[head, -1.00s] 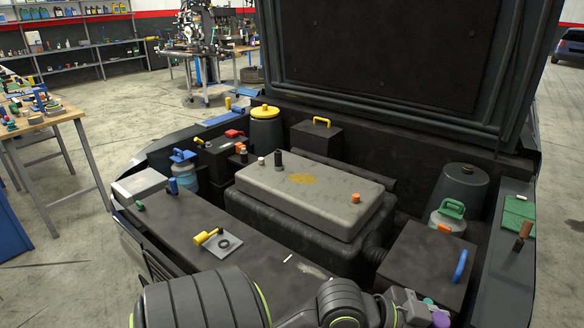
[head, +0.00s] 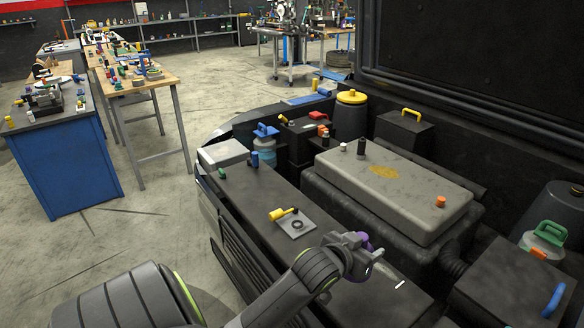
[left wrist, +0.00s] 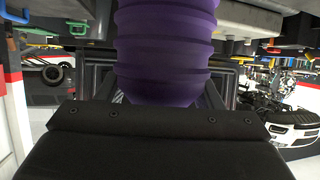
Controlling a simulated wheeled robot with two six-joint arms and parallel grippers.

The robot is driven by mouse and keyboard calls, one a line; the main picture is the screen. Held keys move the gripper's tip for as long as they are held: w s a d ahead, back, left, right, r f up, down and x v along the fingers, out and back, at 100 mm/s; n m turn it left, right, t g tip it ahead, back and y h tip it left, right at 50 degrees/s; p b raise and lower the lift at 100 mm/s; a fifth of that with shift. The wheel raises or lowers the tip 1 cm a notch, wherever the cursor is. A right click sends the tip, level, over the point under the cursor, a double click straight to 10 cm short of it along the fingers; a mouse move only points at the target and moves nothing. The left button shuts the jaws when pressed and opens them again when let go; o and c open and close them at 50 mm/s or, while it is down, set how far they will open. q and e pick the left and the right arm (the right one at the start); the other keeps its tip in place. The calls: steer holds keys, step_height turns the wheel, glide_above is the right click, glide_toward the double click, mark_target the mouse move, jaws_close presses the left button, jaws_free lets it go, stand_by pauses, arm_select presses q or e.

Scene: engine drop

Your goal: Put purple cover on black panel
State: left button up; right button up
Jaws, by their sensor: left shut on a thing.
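My left gripper (head: 366,258) is shut on the purple cover (head: 359,240), which is mostly hidden by the jaws in the head view. In the left wrist view the purple cover (left wrist: 166,50) is a ribbed, rounded piece filling the space above the dark gripper body. The gripper appears in front of the near side of the engine bay. A long black panel (head: 250,195) runs along that near side; I cannot tell how far the cover is above it. My right gripper is not in view.
On the black panel lie a grey plate (head: 297,225) with a dark ring and a yellow-ended part (head: 283,214). A grey engine cover (head: 400,185) stands behind. A black box with a blue handle (head: 552,300) is at right. A blue workbench (head: 70,165) stands left across open floor.

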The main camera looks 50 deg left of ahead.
arm_select(q)
steer(key=shift+w+a+f+n+y, duration=0.55)
steer(key=shift+w+a+y, duration=0.1)
steer(key=shift+a, duration=0.1)
step_height(320, 180, down, 10)
steer(key=shift+r, duration=0.2)
steer(key=shift+f+b, duration=0.2)
steer(key=shift+b, duration=0.1)
steer(key=o, duration=1)
